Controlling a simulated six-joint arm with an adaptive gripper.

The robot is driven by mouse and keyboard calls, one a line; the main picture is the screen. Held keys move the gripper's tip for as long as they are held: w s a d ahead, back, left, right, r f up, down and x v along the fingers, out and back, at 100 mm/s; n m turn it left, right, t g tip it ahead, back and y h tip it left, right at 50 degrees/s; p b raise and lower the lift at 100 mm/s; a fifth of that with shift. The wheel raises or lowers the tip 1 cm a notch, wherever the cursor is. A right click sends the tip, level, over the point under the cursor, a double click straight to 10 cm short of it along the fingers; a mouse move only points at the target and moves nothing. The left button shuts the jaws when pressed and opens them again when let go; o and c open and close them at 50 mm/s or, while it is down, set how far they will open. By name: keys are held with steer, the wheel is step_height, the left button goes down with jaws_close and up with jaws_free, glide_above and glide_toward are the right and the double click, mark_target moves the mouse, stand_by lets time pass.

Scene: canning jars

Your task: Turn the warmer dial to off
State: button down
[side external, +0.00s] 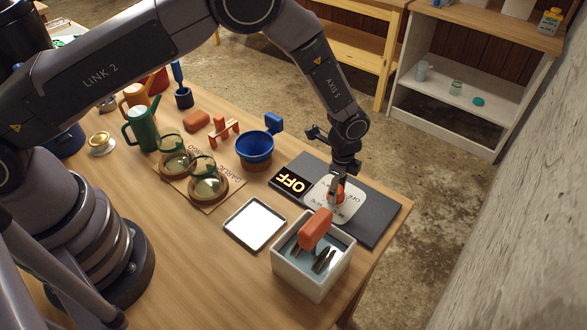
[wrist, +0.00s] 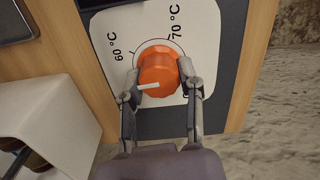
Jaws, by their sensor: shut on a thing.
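The warmer is a dark flat plate (side external: 377,223) at the table's right end. Its lit display (side external: 291,181) reads OFF. A pale dial plate (side external: 352,204) carries printed marks; 60 °C and 70 °C show in the wrist view. The orange dial (wrist: 158,70) sits on this plate and has a white pointer line, which points left in the wrist view, below the 60 °C mark. My gripper (wrist: 160,76) is shut on the dial, one finger on each side. In the side view my gripper (side external: 338,189) reaches down onto the dial and hides part of it.
A white box (side external: 311,276) with an orange-handled tool stands close in front of the warmer. A white-topped tray (side external: 255,225) lies left of it. A blue funnel (side external: 256,148), glass jars (side external: 207,186) and a green jug (side external: 142,128) stand farther left.

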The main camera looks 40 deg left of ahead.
steer(key=n, duration=0.6)
steer(key=shift+n, duration=0.3)
steer(key=n, duration=0.5)
steer(key=shift+w+a, duration=0.1)
steer(key=n, duration=0.6)
steer(key=shift+n, duration=0.3)
steer(key=n, duration=0.5)
steer(key=shift+n, duration=0.7)
steer(key=c, duration=0.7)
jaws_free()
step_height(320, 180, up, 12)
